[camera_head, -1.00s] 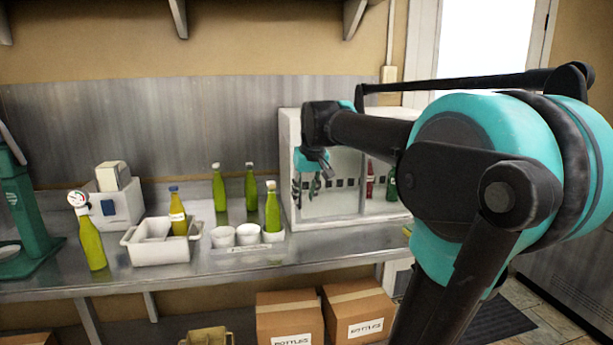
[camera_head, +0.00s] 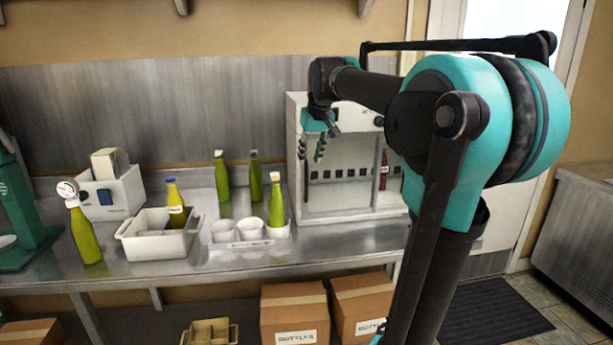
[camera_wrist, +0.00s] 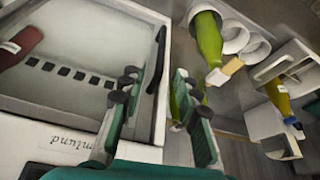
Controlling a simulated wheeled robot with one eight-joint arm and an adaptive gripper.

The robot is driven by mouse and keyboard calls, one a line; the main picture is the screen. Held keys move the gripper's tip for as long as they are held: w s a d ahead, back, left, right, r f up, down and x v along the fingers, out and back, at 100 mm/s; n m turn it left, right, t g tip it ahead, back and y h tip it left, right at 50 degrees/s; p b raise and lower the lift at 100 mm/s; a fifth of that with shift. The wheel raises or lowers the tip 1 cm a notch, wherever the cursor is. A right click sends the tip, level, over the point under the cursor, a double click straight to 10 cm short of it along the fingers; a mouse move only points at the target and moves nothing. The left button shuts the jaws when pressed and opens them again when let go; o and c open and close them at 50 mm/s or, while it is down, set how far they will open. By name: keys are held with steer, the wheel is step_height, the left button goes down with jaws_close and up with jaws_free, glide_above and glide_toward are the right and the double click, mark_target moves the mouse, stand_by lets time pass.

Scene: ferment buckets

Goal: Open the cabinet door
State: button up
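The cabinet (camera_head: 352,207) is a white box with a clear front on the steel counter, behind my gripper in the head view. Its door looks closed. In the wrist view, the cabinet front (camera_wrist: 75,118) fills the left side, with a long black handle (camera_wrist: 158,85) along its right edge. My gripper (camera_head: 314,150) is open and empty in front of the cabinet's left part. In the wrist view, its fingers (camera_wrist: 156,78) stand on either side of the handle in the picture. I cannot tell whether they touch it or how far off it is.
Green bottles (camera_head: 222,177) and white cups (camera_head: 250,229) stand left of the cabinet. A white bin (camera_head: 150,247) and a yellow-green bottle (camera_head: 84,235) are further left. Cardboard boxes (camera_head: 294,305) sit below the counter. A dark mat (camera_head: 490,312) lies on the floor at right.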

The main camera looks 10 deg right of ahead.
mark_target(307, 171)
steer(key=x, duration=0.8)
steer(key=shift+a+f, duration=0.1)
steer(key=shift+f, duration=0.15)
steer(key=shift+c, duration=0.5)
jaws_close()
